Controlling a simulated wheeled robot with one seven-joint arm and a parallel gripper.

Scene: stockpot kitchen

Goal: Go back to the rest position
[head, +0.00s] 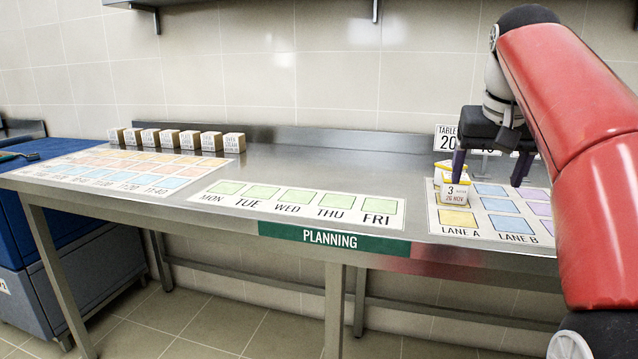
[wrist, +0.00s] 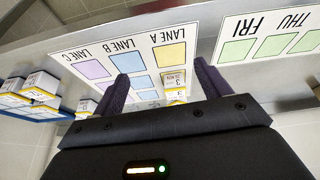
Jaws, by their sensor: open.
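My gripper (head: 487,165) is at the right of the head view, above the lane sheet, with its dark fingers spread apart. Its two fingers also show in the wrist view (wrist: 160,88), with nothing clamped between them. A white and yellow box (head: 453,192) marked "3" and "26 NOV" stands on the lane sheet in the Lane A column, near the left finger. In the wrist view the same box (wrist: 175,93) shows beyond the fingers, toward the right one. My red arm covers the right part of the head view and hides the far right of the table.
The lane sheet (head: 508,239) lies at the table's right, the weekday sheet (head: 300,209) in the middle. Several small labelled blocks (head: 190,139) stand along the back left. A "TABLE 20" sign (head: 446,138) stands behind the box. More boxes (wrist: 40,84) show in the wrist view.

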